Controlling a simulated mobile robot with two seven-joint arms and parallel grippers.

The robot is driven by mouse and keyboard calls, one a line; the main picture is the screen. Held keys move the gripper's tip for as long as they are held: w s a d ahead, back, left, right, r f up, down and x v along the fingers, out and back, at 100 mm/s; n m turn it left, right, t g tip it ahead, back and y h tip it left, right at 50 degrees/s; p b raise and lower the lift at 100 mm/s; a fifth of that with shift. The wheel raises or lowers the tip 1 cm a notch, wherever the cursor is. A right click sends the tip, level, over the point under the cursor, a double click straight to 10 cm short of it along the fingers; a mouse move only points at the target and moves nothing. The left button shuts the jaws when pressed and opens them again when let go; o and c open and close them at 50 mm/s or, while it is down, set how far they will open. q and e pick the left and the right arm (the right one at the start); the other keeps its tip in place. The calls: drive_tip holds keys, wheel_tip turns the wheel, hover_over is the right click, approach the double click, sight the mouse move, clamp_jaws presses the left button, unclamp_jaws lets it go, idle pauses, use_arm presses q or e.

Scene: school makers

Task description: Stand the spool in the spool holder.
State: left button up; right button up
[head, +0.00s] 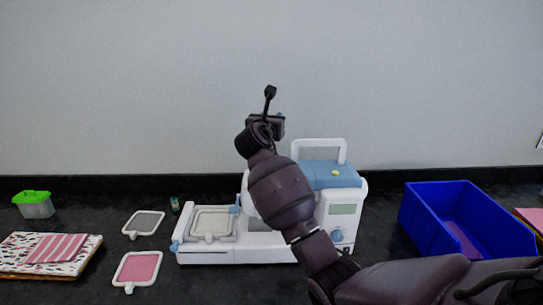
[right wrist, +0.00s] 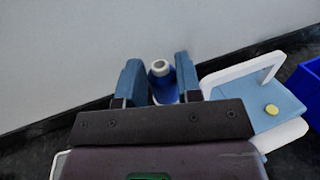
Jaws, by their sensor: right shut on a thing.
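My right gripper (head: 266,124) is raised over the white and blue sewing machine, in front of the wall. In the right wrist view, my right gripper (right wrist: 157,82) is shut on a blue spool (right wrist: 163,88) with a pale ring-shaped top, held between its two blue-grey fingers. In the head view the spool is mostly hidden by the gripper. The sewing machine (head: 342,225) stands on the dark table, partly covered by my right arm. It also shows below right in the right wrist view (right wrist: 268,105). My left gripper is not in view.
A yellow piece (head: 335,172) sits on the machine's blue top, near its white handle (head: 343,152). A blue bin (head: 423,222) stands at right. Two hoops (head: 144,223), folded fabric (head: 58,249), a green-lidded box (head: 36,205) and a small teal item (head: 174,204) lie left.

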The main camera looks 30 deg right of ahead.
wheel_tip(320, 180, down, 11)
drive_tip(key=shift+r+b, duration=0.2)
drive_tip(key=shift+b, duration=0.25)
drive_tip(key=shift+f, duration=0.35)
drive_tip(key=o, duration=0.9)
